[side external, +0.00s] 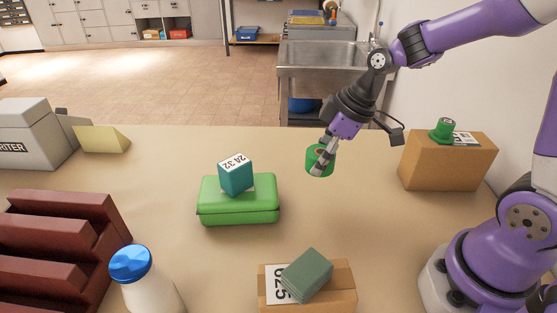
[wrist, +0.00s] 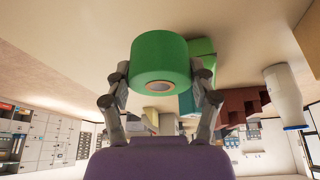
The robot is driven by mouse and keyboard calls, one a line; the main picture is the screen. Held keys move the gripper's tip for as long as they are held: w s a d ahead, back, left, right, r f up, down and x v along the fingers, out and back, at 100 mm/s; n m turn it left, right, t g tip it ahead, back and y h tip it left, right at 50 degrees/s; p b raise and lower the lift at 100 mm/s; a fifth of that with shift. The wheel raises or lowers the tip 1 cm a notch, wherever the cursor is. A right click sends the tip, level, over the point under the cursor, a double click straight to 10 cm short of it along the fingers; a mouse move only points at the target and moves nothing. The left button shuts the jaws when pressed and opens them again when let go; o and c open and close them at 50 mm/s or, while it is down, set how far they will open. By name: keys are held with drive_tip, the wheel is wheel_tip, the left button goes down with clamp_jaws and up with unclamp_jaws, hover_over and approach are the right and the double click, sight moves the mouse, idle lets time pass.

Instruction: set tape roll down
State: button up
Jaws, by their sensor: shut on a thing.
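The tape roll (side external: 312,159) is a green ring with a reddish-brown core. My gripper (side external: 322,163) is shut on it and holds it out over the table (side external: 330,208), to the right of the green case. In the side view it appears above the surface, but the exact gap is hard to tell. In the wrist view the tape roll (wrist: 160,60) sits between the two fingers of my gripper (wrist: 160,78), with its core hole facing the camera.
A green case (side external: 238,212) bears a teal block (side external: 236,178). A cardboard box (side external: 447,165) with a green object on top stands at right. Another box (side external: 343,298) bears a grey-green block at front. A bottle (side external: 150,290) and dark red rack (side external: 50,245) stand left.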

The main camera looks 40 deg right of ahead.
hover_over(326, 179)
wheel_tip(326, 179, down, 4)
drive_tip(key=shift+s+a+r, duration=0.1)
drive_tip(key=shift+a, duration=0.05)
drive_tip(key=shift+f, duration=2.15)
drive_tip(key=o, duration=1.2)
drive_tip(key=shift+f, duration=0.15)
